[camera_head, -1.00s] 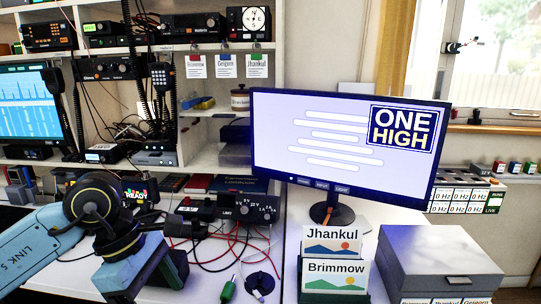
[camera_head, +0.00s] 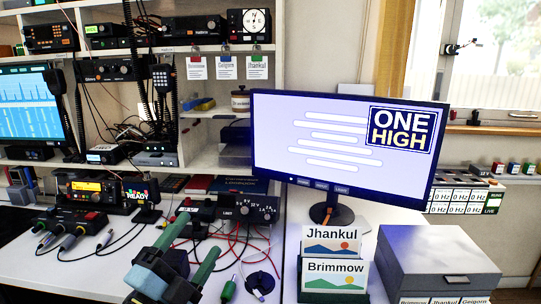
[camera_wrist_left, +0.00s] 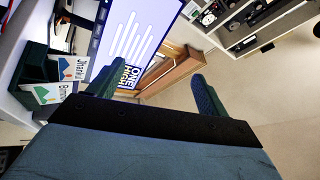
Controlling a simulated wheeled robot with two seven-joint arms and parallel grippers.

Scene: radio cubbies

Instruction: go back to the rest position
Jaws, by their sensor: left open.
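My left gripper (camera_head: 197,236) is at the bottom left of centre in the head view. Its two green fingers are apart and point up and to the right, with nothing between them. My right gripper is in neither view.
The monitor (camera_head: 290,160) reading "ONE HIGH" stands on the desk. In front are the Jhankul card (camera_head: 331,250), the Brimmow card (camera_head: 337,280) and a grey box (camera_head: 435,255). A radio (camera_head: 95,190) and several cable plugs (camera_head: 70,240) lie at left. Red and black leads run near my gripper.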

